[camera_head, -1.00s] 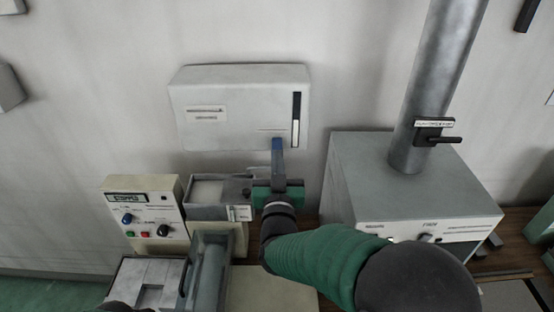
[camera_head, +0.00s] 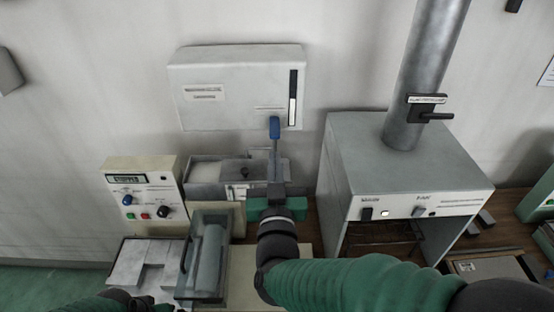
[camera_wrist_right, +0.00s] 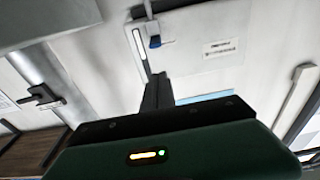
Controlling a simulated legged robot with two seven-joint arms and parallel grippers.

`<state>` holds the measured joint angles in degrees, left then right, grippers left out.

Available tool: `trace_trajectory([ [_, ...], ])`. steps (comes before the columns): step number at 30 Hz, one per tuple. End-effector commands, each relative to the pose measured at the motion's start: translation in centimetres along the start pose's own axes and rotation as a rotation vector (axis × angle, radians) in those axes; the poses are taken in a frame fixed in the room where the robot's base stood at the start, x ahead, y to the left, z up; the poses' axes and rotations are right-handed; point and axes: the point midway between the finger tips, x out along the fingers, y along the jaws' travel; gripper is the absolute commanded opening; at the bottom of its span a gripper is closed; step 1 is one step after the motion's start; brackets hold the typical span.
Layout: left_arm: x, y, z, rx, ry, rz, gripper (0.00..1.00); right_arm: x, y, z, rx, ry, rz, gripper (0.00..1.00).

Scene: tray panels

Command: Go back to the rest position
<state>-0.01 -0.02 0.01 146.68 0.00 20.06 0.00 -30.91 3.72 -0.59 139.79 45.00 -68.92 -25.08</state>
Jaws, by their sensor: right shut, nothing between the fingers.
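My right gripper (camera_head: 275,150) has a green body and dark narrow fingers pointing away from me. It is shut with nothing in it. In the head view its tips overlap the lower end of a blue lever (camera_head: 274,127) under the white wall box (camera_head: 235,75). In the right wrist view the fingers (camera_wrist_right: 157,85) end short of the blue lever (camera_wrist_right: 154,41), with a visible gap. Of my left arm only a green and black part shows at the bottom left edge; its gripper is not in view.
A control panel (camera_head: 146,205) reading "STOPPED" stands left. A grey open-topped box (camera_head: 205,191) and a clear-walled unit (camera_head: 207,262) sit beside my right gripper. A large grey hood (camera_head: 400,165) with a metal pipe (camera_head: 425,70) stands right. Clear wall lies between wall box and pipe.

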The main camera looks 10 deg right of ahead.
Motion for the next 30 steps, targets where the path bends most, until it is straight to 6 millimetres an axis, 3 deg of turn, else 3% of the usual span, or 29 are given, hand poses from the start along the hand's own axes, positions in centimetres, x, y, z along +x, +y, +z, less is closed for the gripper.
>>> trace_trajectory([
  [5,0.0,0.0,0.0,0.000,0.000,0.000,1.00,0.1,0.1,0.1,0.001,-0.002,0.000,0.00],
  [8,0.0,0.0,0.0,0.000,0.000,0.000,1.00,0.3,0.1,1.1,0.002,-0.044,-0.026,0.00],
  [11,0.0,0.0,0.0,0.000,0.000,0.000,1.00,0.5,-0.1,4.3,0.005,-0.171,-0.096,0.00],
  [14,0.0,0.0,0.0,0.000,0.000,0.000,1.00,-0.3,0.1,9.4,0.000,-0.379,-0.182,0.00],
  [17,0.0,0.0,0.0,0.000,0.000,0.000,1.00,-2.7,1.2,14.6,-0.015,-0.616,-0.241,0.00],
  [21,0.0,0.0,0.0,0.000,0.000,0.000,1.00,-8.2,4.8,20.7,-0.051,-0.961,-0.260,0.00],
  [24,0.0,0.0,0.0,0.000,0.000,0.000,1.00,-12.6,7.9,23.4,-0.078,-1.177,-0.235,0.00],
  [27,0.0,0.0,0.0,0.000,0.000,0.000,1.00,-16.0,10.4,24.7,-0.103,-1.331,-0.203,0.00],
  [30,0.0,0.0,0.0,0.000,0.000,0.000,1.00,-17.9,11.8,25.2,-0.117,-1.415,-0.180,0.00],
])
